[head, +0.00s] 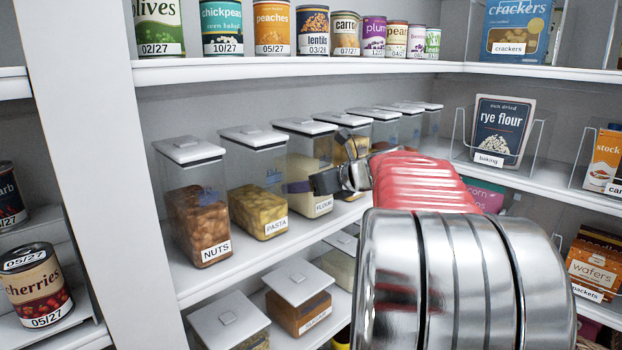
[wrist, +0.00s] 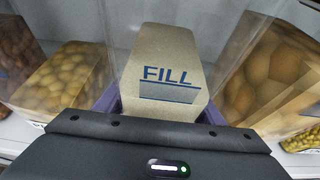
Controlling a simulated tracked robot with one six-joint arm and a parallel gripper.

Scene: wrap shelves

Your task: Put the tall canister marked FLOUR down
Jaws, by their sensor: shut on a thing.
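The tall clear canister marked FLOUR (head: 310,168) has a white lid and pale contents. It is upright in the row on the middle shelf, between the PASTA canister (head: 257,205) and another tall canister (head: 352,146). My gripper (head: 318,184) is shut on its body from the right side of the picture. In the wrist view the FLOUR canister (wrist: 163,72) shows a blue FILL mark between the fingers of my gripper (wrist: 158,112). Its base looks level with the shelf, but I cannot tell whether it touches. My arm hides part of the row behind.
The NUTS canister (head: 203,215) stands at the row's left end. Low canisters (head: 298,300) stand on the shelf below. Cans (head: 272,28) line the shelf above. A rye flour packet (head: 500,130) stands in a clear bin at right. A strip of shelf front (head: 300,240) is bare.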

